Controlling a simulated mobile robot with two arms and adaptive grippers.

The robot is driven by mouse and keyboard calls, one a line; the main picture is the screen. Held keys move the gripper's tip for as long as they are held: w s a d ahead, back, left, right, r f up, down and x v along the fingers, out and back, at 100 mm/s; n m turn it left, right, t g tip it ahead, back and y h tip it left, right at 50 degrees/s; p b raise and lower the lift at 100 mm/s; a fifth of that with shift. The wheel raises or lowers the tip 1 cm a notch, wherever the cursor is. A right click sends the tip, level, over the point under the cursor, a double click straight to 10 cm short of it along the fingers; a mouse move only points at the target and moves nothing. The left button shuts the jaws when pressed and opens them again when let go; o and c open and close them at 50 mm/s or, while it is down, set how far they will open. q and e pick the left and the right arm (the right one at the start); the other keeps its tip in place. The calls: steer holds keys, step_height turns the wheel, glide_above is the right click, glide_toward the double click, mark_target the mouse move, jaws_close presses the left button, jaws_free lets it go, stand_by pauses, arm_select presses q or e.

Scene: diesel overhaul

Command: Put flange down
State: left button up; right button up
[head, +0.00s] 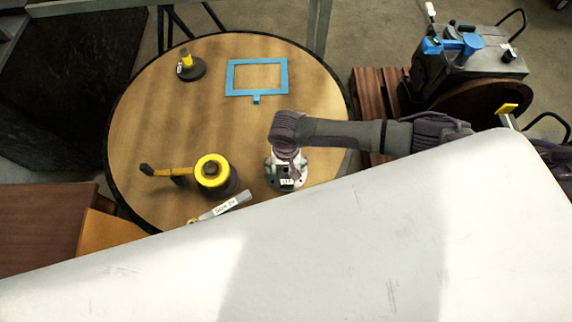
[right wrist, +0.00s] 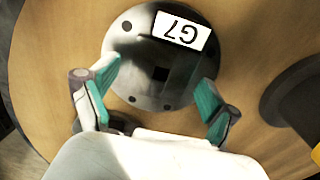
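The flange (right wrist: 160,62), a dark shiny metal disc with small holes, a square dark centre and a white tag reading G7, lies over the round wooden table (head: 150,115). In the head view the flange (head: 287,184) shows partly below my right gripper (head: 286,168), near the table's right side. In the right wrist view my right gripper (right wrist: 157,92) has its two teal-padded fingers wide apart, one at each side of the disc. They overlap its edge in the picture, and I see no clear grip on it. My left gripper is not in view.
A blue rectangular frame (head: 231,76) lies at the table's back. A small yellow-topped black stand (head: 191,70) is at back left. A yellow-and-black cylinder (head: 213,172) stands left of the flange, near a labelled tag (head: 232,203). The table's middle is clear.

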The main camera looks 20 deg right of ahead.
step_height(320, 180, up, 12)
steer(key=shift+r+b, duration=0.2)
steer(key=shift+b, duration=0.1)
stand_by(0.3)
steer(key=shift+a, duration=0.1)
